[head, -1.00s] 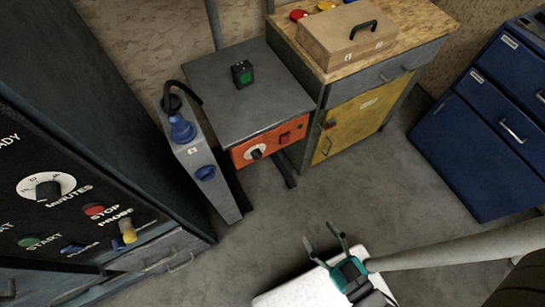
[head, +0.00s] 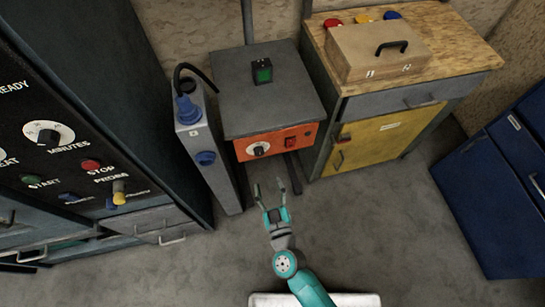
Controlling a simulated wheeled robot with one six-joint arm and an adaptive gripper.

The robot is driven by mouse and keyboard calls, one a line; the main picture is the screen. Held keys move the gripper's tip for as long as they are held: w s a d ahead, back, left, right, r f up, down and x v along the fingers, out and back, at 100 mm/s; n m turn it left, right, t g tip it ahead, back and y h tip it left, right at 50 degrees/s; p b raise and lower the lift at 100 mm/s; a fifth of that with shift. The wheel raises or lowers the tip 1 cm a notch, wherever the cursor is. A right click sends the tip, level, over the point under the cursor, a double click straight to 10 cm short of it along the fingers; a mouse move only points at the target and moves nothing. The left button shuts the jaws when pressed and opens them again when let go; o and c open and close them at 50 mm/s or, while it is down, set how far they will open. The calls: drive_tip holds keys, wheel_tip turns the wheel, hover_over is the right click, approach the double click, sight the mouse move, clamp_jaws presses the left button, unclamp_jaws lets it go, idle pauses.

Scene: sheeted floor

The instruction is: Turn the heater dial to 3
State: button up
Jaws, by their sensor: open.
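The heater is a grey-topped unit (head: 262,105) with an orange front panel (head: 275,141). Its dial (head: 259,149), a dark knob on a white disc, sits on the left of the panel. The numbers on it are too small to read. A red switch (head: 291,143) is to its right. My gripper (head: 268,190) is open and empty, below and in front of the orange panel, apart from the dial. Nothing hides the dial.
A dark cabinet with a minutes dial (head: 48,134) fills the left. A yellow-doored workbench (head: 370,141) is right, blue drawers (head: 500,190) farther right. Floor in front is clear.

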sight(260, 154)
drive_tip(key=x, duration=1.1)
drive_tip(key=shift+f, duration=0.1)
clamp_jaws()
